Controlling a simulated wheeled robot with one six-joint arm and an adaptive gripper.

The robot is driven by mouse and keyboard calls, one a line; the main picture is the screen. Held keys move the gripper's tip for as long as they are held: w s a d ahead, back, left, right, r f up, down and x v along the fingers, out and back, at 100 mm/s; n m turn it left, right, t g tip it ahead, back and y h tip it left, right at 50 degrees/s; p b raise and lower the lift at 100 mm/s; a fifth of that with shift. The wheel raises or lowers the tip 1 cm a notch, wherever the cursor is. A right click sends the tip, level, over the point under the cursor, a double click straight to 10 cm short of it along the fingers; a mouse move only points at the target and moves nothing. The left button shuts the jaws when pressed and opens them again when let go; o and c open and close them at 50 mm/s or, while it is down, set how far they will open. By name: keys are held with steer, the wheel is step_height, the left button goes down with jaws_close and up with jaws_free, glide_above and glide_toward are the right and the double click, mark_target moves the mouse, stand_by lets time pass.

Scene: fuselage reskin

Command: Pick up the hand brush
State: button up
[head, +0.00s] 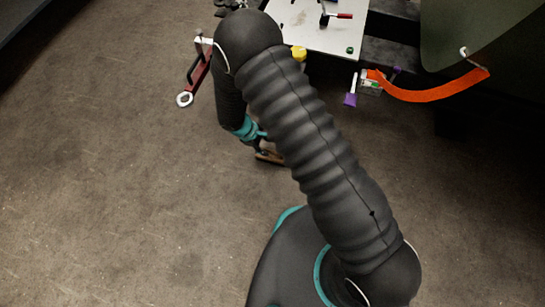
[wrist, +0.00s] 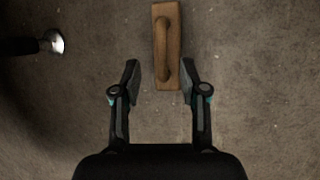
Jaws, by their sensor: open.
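The hand brush (wrist: 160,70) has a brown wooden back with a raised handle along its top. In the wrist view it lies upright in the picture on the concrete floor, just beyond my gripper. My gripper (wrist: 161,72) is open and its two fingers stand either side of the brush's near end, apart from it. In the head view a small brown part of the brush (head: 270,157) shows under the end of my arm, and the rest is hidden by the arm. My gripper is mostly hidden there too.
A pale work table (head: 312,28) with a red-handled tool stands at the top. A red bar with a ring (head: 184,99) juts from its left side. An orange strip (head: 430,92) hangs at the right from a dark green panel (head: 480,30). The floor at left is clear.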

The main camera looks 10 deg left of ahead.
mark_target(271, 151)
steer(key=shift+b+x, duration=0.45)
steer(key=shift+x, duration=2.25)
steer(key=shift+s, duration=0.1)
jaws_close()
